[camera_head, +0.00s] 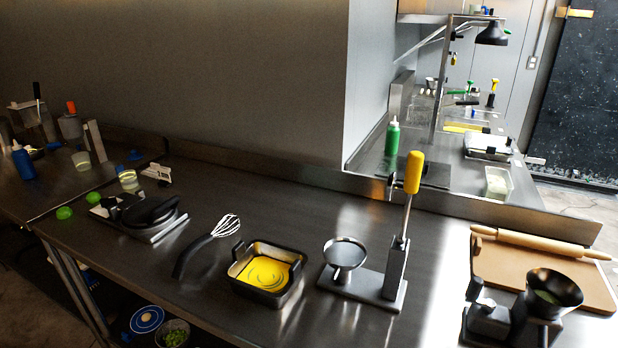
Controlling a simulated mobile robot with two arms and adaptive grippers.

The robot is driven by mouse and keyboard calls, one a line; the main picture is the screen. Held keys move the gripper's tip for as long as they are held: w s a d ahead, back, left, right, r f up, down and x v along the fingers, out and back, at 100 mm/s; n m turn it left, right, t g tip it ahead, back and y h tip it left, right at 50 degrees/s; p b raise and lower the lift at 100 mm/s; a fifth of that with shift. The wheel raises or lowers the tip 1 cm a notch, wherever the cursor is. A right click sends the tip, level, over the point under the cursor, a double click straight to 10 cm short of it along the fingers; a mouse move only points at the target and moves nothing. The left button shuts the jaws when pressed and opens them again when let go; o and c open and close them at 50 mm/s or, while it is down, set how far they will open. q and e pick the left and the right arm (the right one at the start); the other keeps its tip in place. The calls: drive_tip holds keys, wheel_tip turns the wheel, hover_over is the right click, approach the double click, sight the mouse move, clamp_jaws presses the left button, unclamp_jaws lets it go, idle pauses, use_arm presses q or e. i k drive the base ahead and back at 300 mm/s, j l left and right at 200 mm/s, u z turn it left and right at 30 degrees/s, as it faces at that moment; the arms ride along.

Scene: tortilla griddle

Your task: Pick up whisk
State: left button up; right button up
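A whisk (206,245) lies on the steel counter, left of the middle. It has a black curved handle (190,257) toward the lower left and a wire head (227,225) toward the upper right. The wire head is close to a square black-rimmed pan (237,281) holding yellow liquid; I cannot tell whether they touch. Neither of my grippers shows in the head view.
A griddle-like black device (150,212) stands left of the whisk. A press with a yellow handle (413,172) stands right of the pan. A rolling pin (530,242) and board (545,268) lie at the right. The counter behind the whisk (290,205) is clear.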

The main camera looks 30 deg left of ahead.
sight(183, 259)
drive_tip(key=u, duration=1.55)
